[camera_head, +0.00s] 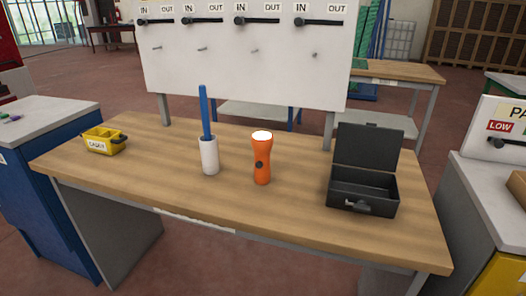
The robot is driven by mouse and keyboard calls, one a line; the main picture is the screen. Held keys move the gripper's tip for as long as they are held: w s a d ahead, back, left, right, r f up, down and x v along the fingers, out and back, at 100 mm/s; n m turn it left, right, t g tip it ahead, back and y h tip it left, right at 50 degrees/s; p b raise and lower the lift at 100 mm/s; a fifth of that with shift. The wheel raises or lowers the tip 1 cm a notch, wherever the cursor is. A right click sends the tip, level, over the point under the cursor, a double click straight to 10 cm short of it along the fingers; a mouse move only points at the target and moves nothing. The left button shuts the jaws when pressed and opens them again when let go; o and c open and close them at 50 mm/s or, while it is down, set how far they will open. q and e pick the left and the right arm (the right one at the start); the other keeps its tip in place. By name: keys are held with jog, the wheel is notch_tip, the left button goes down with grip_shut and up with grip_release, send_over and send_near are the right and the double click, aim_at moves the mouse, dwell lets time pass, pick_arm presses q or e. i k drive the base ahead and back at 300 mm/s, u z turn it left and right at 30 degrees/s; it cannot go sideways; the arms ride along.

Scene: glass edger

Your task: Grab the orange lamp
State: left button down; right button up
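The orange lamp (262,163) is a flashlight with a pale top and a dark button on its front. It stands upright on the wooden table (150,172), near the middle. Nothing touches it. Neither of my grippers shows in the head view.
A white cup (209,156) with a blue stick (205,112) stands left of the lamp. An open black box (363,189) is to its right. A small yellow bin (103,141) sits at the left. A white IN/OUT panel (250,75) rises behind. The table's front middle is clear.

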aim_at(262, 142)
jog(key=u, duration=2.15)
jog(key=i, duration=2.6)
jog(key=z, duration=3.4)
